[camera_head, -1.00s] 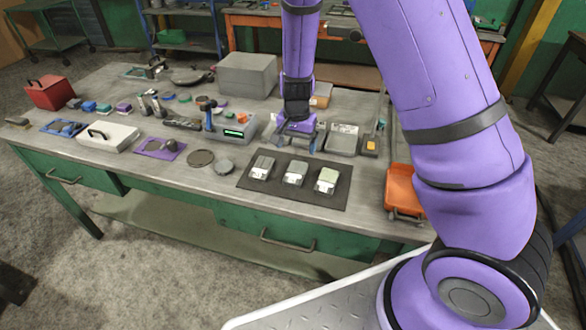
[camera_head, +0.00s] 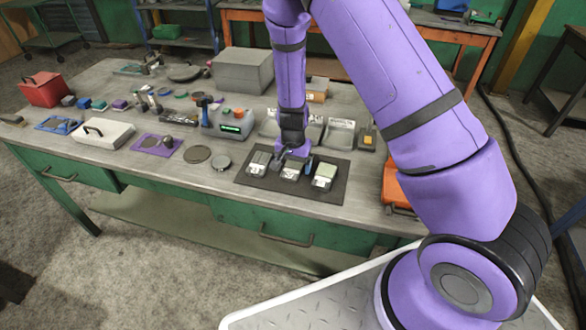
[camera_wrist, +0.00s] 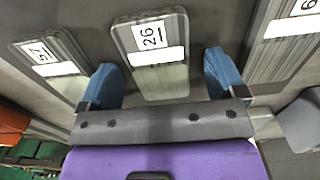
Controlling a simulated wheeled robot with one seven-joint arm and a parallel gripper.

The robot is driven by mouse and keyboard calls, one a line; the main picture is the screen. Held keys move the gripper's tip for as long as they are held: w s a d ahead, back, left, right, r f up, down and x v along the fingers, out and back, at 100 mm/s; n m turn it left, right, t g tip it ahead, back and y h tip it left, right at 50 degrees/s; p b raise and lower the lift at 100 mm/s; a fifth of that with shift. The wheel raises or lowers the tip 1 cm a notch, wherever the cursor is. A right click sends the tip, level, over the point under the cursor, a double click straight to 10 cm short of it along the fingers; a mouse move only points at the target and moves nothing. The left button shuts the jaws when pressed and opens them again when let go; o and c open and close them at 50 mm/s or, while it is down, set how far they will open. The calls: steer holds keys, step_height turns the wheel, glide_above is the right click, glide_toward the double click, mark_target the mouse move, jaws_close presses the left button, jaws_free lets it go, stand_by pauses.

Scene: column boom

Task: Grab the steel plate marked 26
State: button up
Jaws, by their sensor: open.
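The steel plate marked 26 (camera_wrist: 158,60) is a grey block with a white label, lying between my gripper's two blue fingers in the wrist view. It is the middle of three blocks on the dark mat (camera_head: 330,195) in the head view, partly hidden by my gripper (camera_head: 292,160). My gripper (camera_wrist: 162,75) is open, with one finger on each side of the plate and a visible gap to each. In the wrist view, a similar plate marked 57 (camera_wrist: 60,68) lies to the left. Another (camera_wrist: 285,50), its number cut off after a 6, lies to the right.
Behind the mat are a device with a green display (camera_head: 232,128) and grey trays (camera_head: 338,134). An orange tray (camera_head: 396,190) lies at the right edge of the bench. Round discs (camera_head: 197,154) lie left of the mat.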

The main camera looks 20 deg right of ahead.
steer(key=c, duration=1.4)
steer(key=shift+c, duration=0.2)
